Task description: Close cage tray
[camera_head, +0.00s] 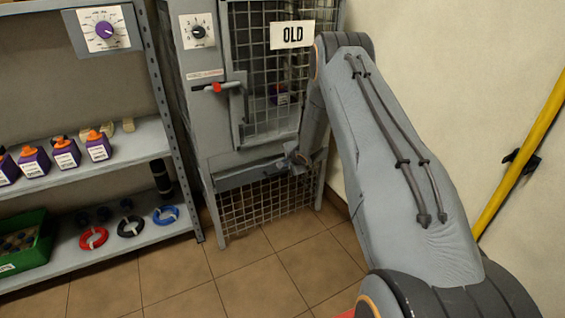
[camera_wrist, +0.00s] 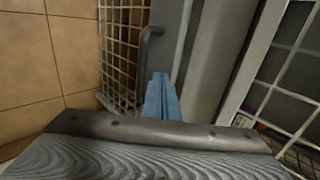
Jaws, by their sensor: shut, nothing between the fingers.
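The wire cage (camera_head: 262,75) stands at the back, marked with an OLD sign (camera_head: 291,35). A grey tray front (camera_head: 240,176) runs across it below the mesh door. I cannot tell how far the tray stands out, and my arm hides its right end. My gripper (camera_head: 297,157) is at the right part of the tray front. In the wrist view, the blue fingers (camera_wrist: 160,85) are together and empty, close to a grey panel and a bent grey handle (camera_wrist: 146,48). Whether they touch either is unclear.
A red-tipped lever (camera_head: 215,87) and a dial (camera_head: 199,31) are on the cage's left side. A shelf (camera_head: 140,140) with purple bottles and coiled rings stands to the left. A wall with a yellow pole (camera_head: 520,150) is at the right. The tiled floor (camera_head: 200,270) in front is clear.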

